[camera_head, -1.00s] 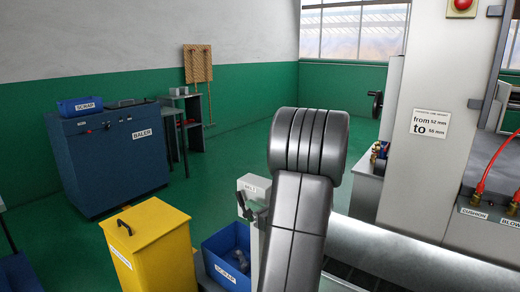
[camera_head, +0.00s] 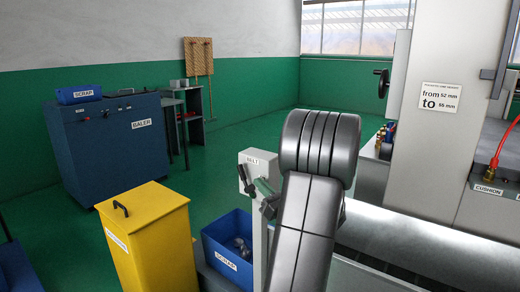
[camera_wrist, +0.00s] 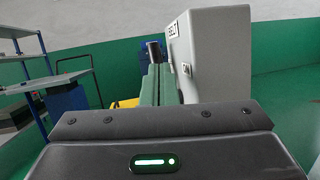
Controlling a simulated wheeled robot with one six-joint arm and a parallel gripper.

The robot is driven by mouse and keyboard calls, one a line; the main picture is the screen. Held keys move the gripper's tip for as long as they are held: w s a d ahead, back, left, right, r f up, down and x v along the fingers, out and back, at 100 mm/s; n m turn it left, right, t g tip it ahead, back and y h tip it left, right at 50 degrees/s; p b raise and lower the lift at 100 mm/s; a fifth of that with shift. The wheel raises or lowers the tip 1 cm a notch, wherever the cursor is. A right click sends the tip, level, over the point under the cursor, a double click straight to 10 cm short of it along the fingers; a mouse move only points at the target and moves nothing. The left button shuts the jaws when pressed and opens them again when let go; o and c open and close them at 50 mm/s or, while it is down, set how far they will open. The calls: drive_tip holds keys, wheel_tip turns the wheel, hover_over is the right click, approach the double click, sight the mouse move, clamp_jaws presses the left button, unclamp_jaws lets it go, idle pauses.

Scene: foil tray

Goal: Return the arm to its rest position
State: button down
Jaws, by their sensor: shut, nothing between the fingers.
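My arm (camera_head: 310,200) rises from the bottom of the head view, with its rounded grey joint in front of the belt machine. My gripper (camera_wrist: 155,130) shows in the wrist view as a dark body with screws and a green light along the bottom edge. The same belt box (camera_head: 258,172) shows left of my arm in the head view.
A yellow bin (camera_head: 150,235) and a blue scrap bin (camera_head: 215,248) stand left of my arm. A blue baler (camera_head: 110,150) is farther back. A large grey machine (camera_head: 425,150) fills the right. Green floor (camera_head: 235,140) lies open behind.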

drive_tip(key=p+v, duration=0.2)
drive_tip(key=v, duration=1.1)
drive_tip(key=shift+s+d, duration=0.15)
drive_tip(key=shift+s, duration=0.1)
